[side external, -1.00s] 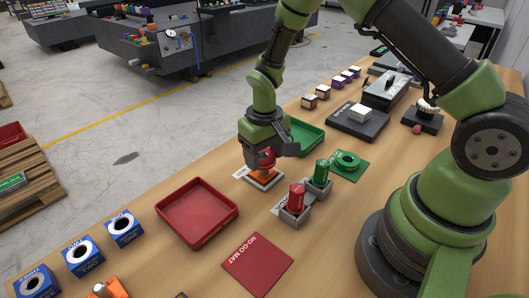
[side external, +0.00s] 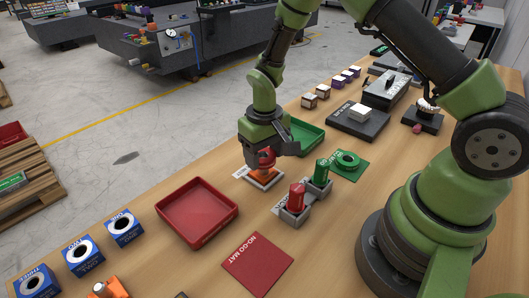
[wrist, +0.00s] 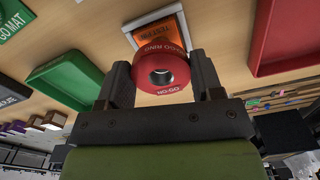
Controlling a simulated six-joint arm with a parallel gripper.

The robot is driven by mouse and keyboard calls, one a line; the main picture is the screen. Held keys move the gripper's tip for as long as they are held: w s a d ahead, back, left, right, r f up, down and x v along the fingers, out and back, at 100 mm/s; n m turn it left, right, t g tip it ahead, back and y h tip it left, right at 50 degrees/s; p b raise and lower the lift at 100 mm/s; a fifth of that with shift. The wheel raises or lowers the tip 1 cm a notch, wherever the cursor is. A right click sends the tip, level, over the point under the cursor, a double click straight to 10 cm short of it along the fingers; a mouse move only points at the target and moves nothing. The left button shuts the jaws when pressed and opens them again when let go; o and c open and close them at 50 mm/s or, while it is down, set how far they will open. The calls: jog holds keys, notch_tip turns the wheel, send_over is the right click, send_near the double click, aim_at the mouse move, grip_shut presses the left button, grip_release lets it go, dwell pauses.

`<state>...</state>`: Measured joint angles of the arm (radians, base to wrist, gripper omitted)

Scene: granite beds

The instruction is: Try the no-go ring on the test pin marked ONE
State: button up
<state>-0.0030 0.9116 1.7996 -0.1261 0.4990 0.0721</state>
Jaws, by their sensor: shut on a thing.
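The red no-go ring (side external: 266,158) is between the jaws of my gripper (side external: 264,150), which is shut on it. In the wrist view the ring (wrist: 161,72) shows its NO-GO lettering and a hole facing the camera, between the two dark fingers (wrist: 160,82). Directly below the ring is an orange block (side external: 263,173) on a pale plate; in the wrist view this block (wrist: 156,33) carries lettering that starts TEST PIN. Its number is hidden. The ring hides the pin, so I cannot tell whether the ring is around it or above it.
A red tray (side external: 197,240) and red NO-GO mat (side external: 257,265) lie in front. A green tray (side external: 320,135) is behind. Red (side external: 297,199) and green (side external: 321,174) handled gauges stand in grey holders. A green ring (side external: 347,160) rests on a green mat. Blue numbered blocks (side external: 124,229) line the left.

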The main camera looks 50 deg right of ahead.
jog(key=shift+r, duration=1.8)
